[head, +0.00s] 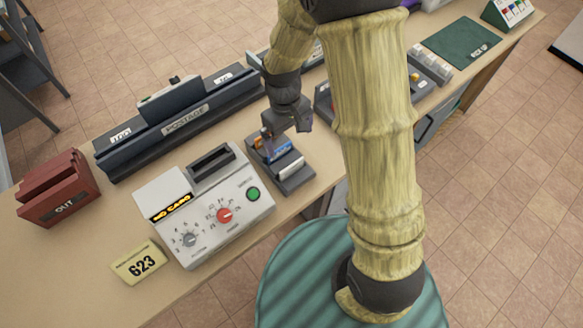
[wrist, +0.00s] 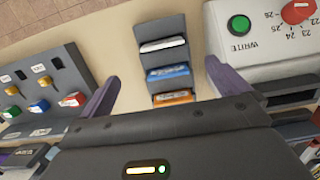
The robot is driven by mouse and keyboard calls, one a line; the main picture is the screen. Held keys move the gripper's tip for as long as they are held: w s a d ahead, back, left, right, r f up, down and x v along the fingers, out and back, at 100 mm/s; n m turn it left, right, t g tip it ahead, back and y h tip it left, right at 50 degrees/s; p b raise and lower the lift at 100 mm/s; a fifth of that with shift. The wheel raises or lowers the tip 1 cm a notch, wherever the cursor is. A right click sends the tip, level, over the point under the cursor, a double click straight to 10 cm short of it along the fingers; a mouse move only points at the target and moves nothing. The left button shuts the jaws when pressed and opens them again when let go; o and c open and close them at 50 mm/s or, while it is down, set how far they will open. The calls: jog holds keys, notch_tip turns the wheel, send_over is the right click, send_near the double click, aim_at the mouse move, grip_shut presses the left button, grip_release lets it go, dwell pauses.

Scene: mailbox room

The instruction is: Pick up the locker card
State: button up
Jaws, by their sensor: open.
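A dark grey card rack (wrist: 163,35) stands on the counter with a white card (wrist: 162,44), a blue card (wrist: 168,72) and an orange card (wrist: 173,96) in separate slots. I cannot tell which one is the locker card. The rack also shows in the head view (head: 297,181), right of the card machine. My gripper (wrist: 162,88) is open and empty above the rack, its purple fingers on either side of the card row. In the head view my gripper (head: 287,128) hides the rack's back end.
The card machine (head: 215,205) reads "NO CARD" and has dials and a green button. A yellow sign "623" (head: 139,262), a red "OUT" tray (head: 58,188) and a dark postage unit (head: 180,120) stand nearby. A panel with coloured knobs (wrist: 45,95) lies left in the wrist view.

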aim_at(292, 165)
jog(key=f, duration=0.5)
jog(key=f+p, duration=0.1)
jog(key=f, duration=0.1)
jog(key=shift+s+d+f, duration=0.25)
jog(key=shift+s+f, duration=0.05)
jog(key=shift+s, duration=0.1)
jog(key=shift+s+f+p, duration=0.15)
jog(key=shift+f+p, duration=0.45)
jog(key=shift+f, duration=0.7)
jog(key=shift+s+f+p, duration=0.15)
jog(key=shift+f+p, duration=0.4)
jog(key=shift+f, duration=0.75)
jog(key=c, duration=0.9)
